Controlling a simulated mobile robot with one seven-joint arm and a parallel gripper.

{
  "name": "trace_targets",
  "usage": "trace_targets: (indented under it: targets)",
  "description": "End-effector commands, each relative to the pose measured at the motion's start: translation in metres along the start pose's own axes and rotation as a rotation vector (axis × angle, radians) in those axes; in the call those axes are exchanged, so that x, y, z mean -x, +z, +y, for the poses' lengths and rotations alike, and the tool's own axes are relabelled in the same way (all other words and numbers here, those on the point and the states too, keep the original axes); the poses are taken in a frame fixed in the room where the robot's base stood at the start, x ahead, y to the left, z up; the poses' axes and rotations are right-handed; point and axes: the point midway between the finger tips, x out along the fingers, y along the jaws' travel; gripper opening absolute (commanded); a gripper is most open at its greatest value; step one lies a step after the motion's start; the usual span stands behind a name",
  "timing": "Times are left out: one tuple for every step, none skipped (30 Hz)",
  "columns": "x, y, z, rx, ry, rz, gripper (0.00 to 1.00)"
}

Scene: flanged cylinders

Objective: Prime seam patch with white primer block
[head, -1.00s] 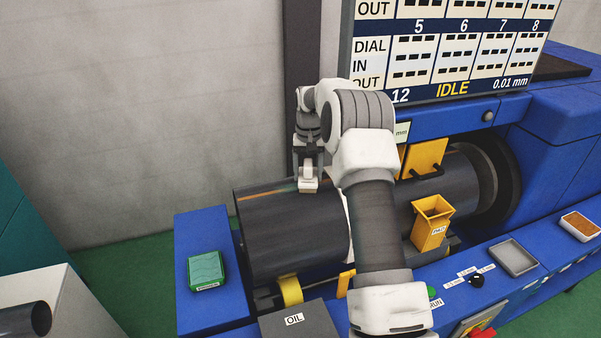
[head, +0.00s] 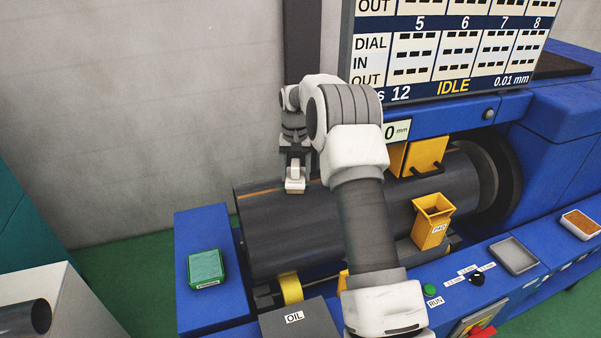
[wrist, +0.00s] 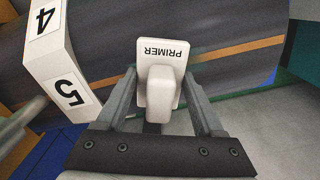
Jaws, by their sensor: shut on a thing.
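My gripper (wrist: 162,102) is shut on the white primer block (wrist: 163,60), which is labelled PRIMER in the wrist view. In the head view the block (head: 295,184) is at the top of the dark cylinder (head: 285,235), near its upper edge. An orange-brown seam line (wrist: 235,48) runs along the cylinder close to the block. I cannot tell whether the block touches the surface. A separate seam patch is not clearly visible.
A white block numbered 4 and 5 (wrist: 62,62) sits on the cylinder near my gripper. A yellow holder (head: 431,222), a green box (head: 206,268), a grey OIL box (head: 302,322) and a grey tray (head: 513,256) stand around the blue machine. The display (head: 450,50) reads IDLE.

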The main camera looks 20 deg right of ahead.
Motion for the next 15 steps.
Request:
trace_targets:
  targets:
    - [0.0, 0.002, -0.005, 0.002, -0.001, 0.001, 0.25]
    - [0.0, 0.003, -0.008, 0.002, -0.001, 0.001, 0.25]
    - [0.0, 0.004, -0.011, 0.003, -0.001, 0.001, 0.25]
    - [-0.001, 0.005, -0.014, 0.004, -0.001, 0.001, 0.25]
    - [-0.001, 0.006, -0.017, 0.003, -0.001, 0.001, 0.25]
    - [-0.001, 0.007, -0.019, 0.002, -0.001, 0.001, 0.25]
    - [-0.001, 0.008, -0.021, 0.002, 0.0, 0.001, 0.25]
    - [-0.001, 0.008, -0.022, 0.001, 0.0, 0.0, 0.25]
    - [-0.001, 0.009, -0.023, 0.001, 0.0, 0.0, 0.25]
    - [-0.002, 0.009, -0.024, 0.001, 0.0, 0.0, 0.25]
    - [-0.002, 0.009, -0.024, 0.001, 0.0, 0.0, 0.25]
    - [-0.002, 0.01, -0.025, 0.001, 0.0, -0.001, 0.25]
    - [-0.002, 0.01, -0.026, 0.001, 0.0, -0.001, 0.25]
    - [-0.002, 0.011, -0.028, 0.002, 0.0, -0.001, 0.25]
    - [-0.002, 0.012, -0.03, 0.003, 0.0, -0.001, 0.25]
